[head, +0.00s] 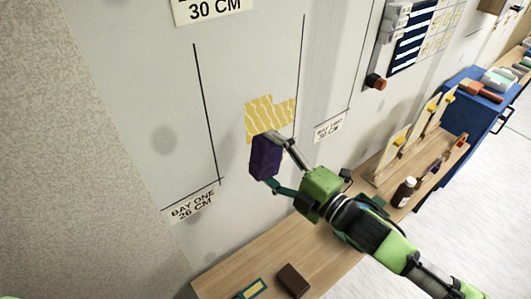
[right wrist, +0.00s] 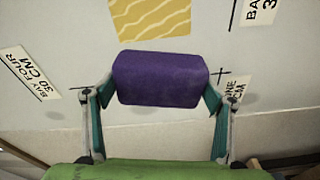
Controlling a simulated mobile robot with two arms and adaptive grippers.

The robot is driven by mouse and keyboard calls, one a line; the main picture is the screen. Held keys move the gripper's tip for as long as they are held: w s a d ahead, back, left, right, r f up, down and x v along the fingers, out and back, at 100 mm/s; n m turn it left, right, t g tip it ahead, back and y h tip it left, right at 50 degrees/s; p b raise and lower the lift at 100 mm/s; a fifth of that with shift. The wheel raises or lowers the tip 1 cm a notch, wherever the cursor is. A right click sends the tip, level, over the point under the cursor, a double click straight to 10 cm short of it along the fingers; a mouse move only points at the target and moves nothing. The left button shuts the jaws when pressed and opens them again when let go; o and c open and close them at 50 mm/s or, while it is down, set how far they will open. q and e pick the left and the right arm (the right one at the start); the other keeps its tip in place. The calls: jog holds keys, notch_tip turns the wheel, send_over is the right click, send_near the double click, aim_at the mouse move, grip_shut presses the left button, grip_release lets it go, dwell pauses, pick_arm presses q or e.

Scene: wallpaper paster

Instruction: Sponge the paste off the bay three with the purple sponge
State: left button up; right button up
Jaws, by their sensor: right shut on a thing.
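My right gripper (head: 268,160) is shut on the purple sponge (head: 264,157) and holds it in front of the grey wall. The sponge also shows across the fingers in the right wrist view (right wrist: 160,79). The paste is a yellow wavy patch (head: 270,117) on the wall, with a step in its upper edge. The sponge is just below and left of it in the head view; I cannot tell whether it touches the wall. In the right wrist view the patch (right wrist: 150,18) is beyond the sponge, with wall between them. My left gripper is out of view.
Wall labels include "BAY ONE" (head: 193,203) and, in the right wrist view, "BAY FOUR" (right wrist: 30,73). Below runs a wooden bench (head: 325,252) with a brown block (head: 292,281), a brown bottle (head: 403,192) and a wooden rack (head: 392,155). A blue cart (head: 480,92) stands farther right.

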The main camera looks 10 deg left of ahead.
aim_at(247, 125)
jog(key=shift+s+a+r+n+y, duration=0.25)
jog(key=shift+s+a+n+y, duration=0.05)
jog(key=shift+s+a, duration=0.25)
jog(key=shift+d, duration=0.1)
jog(key=shift+w, duration=0.15)
jog(key=x, duration=0.4)
jog(key=shift+w+f, duration=0.15)
jog(key=shift+w, duration=0.25)
jog(key=shift+b+x, duration=0.35)
jog(key=shift+x, duration=0.5)
jog(key=shift+w+x, duration=0.2)
jog(key=shift+x, duration=1.05)
dwell(1.7)
jog(key=shift+d, duration=0.15)
dwell(0.4)
jog(key=shift+w+d, duration=1.25)
jog(key=shift+d, duration=0.05)
jog(key=shift+w, duration=0.1)
